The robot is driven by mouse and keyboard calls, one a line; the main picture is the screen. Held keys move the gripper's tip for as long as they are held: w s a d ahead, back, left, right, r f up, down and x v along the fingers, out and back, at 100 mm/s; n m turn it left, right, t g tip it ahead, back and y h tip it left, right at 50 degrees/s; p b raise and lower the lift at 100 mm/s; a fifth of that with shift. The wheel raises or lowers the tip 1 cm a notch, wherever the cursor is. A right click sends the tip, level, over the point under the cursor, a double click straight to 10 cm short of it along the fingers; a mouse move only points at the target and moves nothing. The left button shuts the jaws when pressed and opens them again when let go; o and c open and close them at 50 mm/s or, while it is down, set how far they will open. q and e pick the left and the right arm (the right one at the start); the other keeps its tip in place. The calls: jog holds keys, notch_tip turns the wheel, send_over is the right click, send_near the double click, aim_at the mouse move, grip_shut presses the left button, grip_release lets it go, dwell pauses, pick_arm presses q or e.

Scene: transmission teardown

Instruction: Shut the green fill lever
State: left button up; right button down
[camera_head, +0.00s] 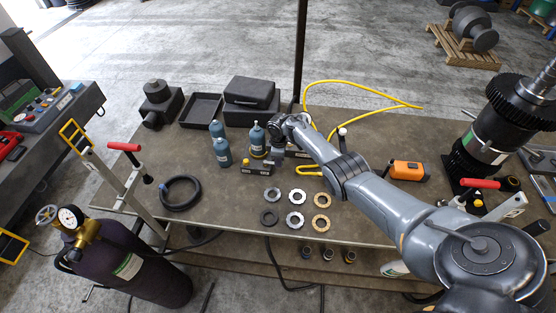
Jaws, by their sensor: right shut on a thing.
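My right arm reaches in from the lower right across the table. Its gripper (282,126) is at a small dark filling station (279,151) near the middle of the table. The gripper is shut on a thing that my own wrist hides. I cannot make out the green fill lever; it may be behind the gripper. A blue-grey bottle (257,139) stands upright just left of the gripper, on or at the station. My left gripper is not in view.
Two more blue-grey bottles (222,152) stand left of the station. Several metal and brass rings (295,197) lie in front. A yellow hose (345,83) loops behind. Black cases (248,97) and a tray (203,107) sit at the back. An orange tool (408,171) lies right of my arm.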

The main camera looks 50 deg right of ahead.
jog(key=c, duration=1.1)
grip_release()
jog(key=shift+o, duration=0.2)
notch_tip(320, 180, up, 11)
jog(key=p, duration=0.3)
jog(key=shift+f, duration=0.15)
